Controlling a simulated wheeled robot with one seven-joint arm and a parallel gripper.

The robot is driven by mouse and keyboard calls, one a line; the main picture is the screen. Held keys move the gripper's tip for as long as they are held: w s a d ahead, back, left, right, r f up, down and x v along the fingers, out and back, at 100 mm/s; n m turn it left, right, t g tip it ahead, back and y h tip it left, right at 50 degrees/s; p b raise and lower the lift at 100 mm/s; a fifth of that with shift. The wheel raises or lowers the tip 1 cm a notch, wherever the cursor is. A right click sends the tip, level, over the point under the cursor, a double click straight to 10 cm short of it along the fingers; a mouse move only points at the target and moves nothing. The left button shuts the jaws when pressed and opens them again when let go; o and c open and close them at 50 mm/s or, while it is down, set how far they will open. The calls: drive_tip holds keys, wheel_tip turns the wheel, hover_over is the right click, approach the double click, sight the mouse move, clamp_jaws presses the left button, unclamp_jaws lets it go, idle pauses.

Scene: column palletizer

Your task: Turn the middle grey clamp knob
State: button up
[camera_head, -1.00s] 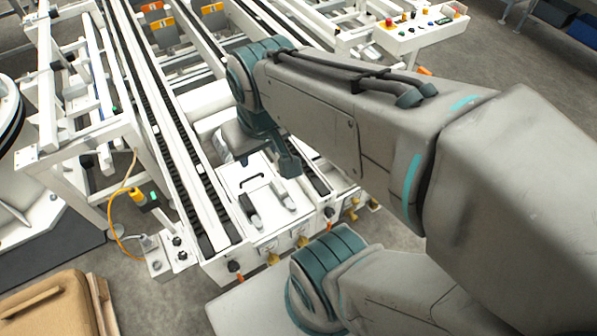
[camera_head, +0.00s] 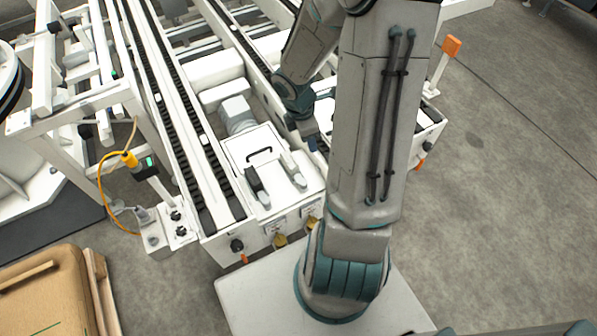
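A dark clamp-type knob (camera_head: 237,245) is on the front end of the left conveyor rail. A second dark knob (camera_head: 85,131) is on the white side frame at the left. I cannot tell which knob is the middle grey one; it may be hidden behind my arm. My gripper (camera_head: 313,143) hangs above the right part of the white conveyor end, left of my big arm link. It is small and partly covered, so its fingers cannot be made out. It appears apart from the knobs that show.
An orange-topped post (camera_head: 451,46) stands at right. A cardboard box (camera_head: 45,290) is at lower left. The right floor is clear.

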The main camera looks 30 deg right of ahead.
sight(303, 182)
drive_tip(key=f+n+b, duration=0.1)
drive_tip(key=f+b, duration=0.1)
drive_tip(key=f, duration=0.6)
drive_tip(key=w+f+n+y+b, duration=0.1)
drive_tip(key=f+n+b, duration=0.1)
drive_tip(key=f, duration=0.6)
drive_tip(key=f+n+y+b, duration=0.1)
drive_tip(key=f+b, duration=0.3)
drive_tip(key=f, duration=0.4)
drive_tip(key=shift+w+a+f+n, duration=0.15)
drive_tip(key=shift+f+n, duration=0.2)
drive_tip(key=shift+n, duration=0.05)
drive_tip(key=c, duration=1)
